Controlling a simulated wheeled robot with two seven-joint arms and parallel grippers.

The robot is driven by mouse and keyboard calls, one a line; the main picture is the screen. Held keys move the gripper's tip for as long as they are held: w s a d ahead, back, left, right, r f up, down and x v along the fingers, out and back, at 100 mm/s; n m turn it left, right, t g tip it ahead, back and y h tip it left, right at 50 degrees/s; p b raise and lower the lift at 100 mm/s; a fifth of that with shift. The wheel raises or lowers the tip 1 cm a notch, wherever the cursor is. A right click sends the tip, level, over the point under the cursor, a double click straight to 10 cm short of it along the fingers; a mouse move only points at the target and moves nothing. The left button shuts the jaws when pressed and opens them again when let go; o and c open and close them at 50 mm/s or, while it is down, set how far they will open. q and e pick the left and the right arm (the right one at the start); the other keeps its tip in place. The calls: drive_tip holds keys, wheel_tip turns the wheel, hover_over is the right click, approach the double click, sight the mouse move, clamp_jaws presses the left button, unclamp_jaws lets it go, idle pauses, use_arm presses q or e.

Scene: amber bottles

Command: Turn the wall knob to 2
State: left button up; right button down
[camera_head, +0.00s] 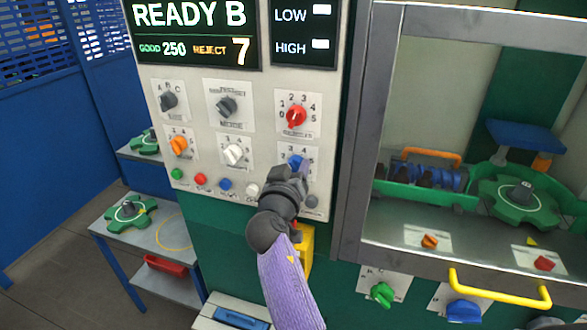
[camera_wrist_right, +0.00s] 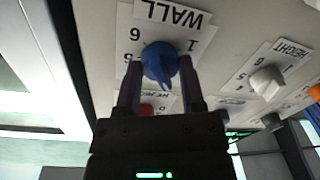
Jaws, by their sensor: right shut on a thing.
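The wall knob (camera_wrist_right: 160,62) is blue and sits on a white dial plate whose label reads WALL, upside down in the wrist view. In the head view the knob (camera_head: 296,161) is the lower right one of the panel, partly covered by my right gripper (camera_head: 292,178). The right gripper (camera_wrist_right: 160,85) has a finger on each side of the knob and is shut on it. The knob's narrow tip points toward the bottom of the wrist view; the number it points at is hidden. My left gripper is not in view.
A red knob (camera_head: 295,117) is just above the wall knob and a white knob (camera_head: 233,153) is to its left. A row of push buttons, including a red one (camera_head: 200,179), runs below. A grey cabinet frame (camera_head: 362,130) stands close on the right.

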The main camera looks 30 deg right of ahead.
drive_tip(key=n+p, duration=0.1)
drive_tip(key=n, duration=0.3)
drive_tip(key=shift+r, duration=0.1)
drive_tip(key=shift+n+g+p, duration=0.3)
drive_tip(key=shift+n+p, duration=0.3)
drive_tip(key=shift+n, duration=1)
drive_tip(key=shift+c, duration=1)
unclamp_jaws()
drive_tip(key=shift+w, duration=0.1)
